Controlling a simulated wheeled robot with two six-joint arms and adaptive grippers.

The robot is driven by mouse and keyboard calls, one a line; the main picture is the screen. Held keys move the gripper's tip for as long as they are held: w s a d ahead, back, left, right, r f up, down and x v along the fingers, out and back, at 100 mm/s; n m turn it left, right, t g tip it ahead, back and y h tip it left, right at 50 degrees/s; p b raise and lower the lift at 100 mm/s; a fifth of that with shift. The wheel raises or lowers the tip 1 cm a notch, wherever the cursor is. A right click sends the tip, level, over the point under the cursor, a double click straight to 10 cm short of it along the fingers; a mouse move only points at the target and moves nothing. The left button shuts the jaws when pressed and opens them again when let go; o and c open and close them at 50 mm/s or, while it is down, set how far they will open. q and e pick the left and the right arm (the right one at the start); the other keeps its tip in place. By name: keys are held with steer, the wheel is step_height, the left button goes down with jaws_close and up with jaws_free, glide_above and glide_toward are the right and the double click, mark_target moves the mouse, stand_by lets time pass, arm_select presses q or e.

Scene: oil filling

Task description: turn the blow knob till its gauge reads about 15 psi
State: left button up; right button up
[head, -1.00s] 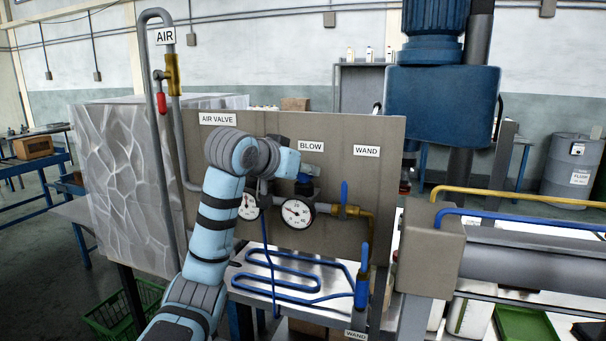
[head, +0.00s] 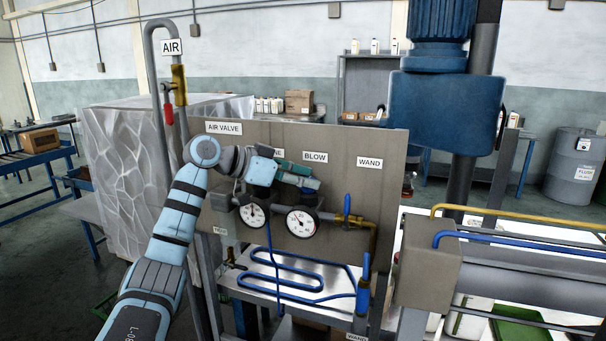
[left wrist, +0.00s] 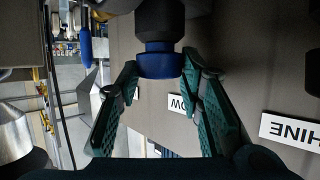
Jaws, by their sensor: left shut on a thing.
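The blow knob (left wrist: 160,64) shows in the left wrist view as a blue cap under a black body. My left gripper (left wrist: 160,78) has its teal fingers on either side of the knob, shut on it. In the head view my left gripper (head: 304,181) is in front of the panel, just below the BLOW label (head: 315,156), and hides most of the knob. The blow gauge (head: 300,222) is a round white dial below the gripper. Its needle points to the upper left, but the figures are too small to read. My right gripper is not in view.
A second gauge (head: 253,214) sits left of the blow gauge on the grey panel (head: 340,143). A blue-handled wand valve (head: 347,208) stands to the right. The AIR pipe with a red handle (head: 168,114) is at the left. A blue hose (head: 290,285) lies below.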

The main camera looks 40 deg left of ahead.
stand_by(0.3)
arm_select(q)
steer(key=o, duration=1.2)
steer(key=shift+c, duration=0.2)
steer(key=v, duration=1.2)
steer(key=shift+w, duration=0.15)
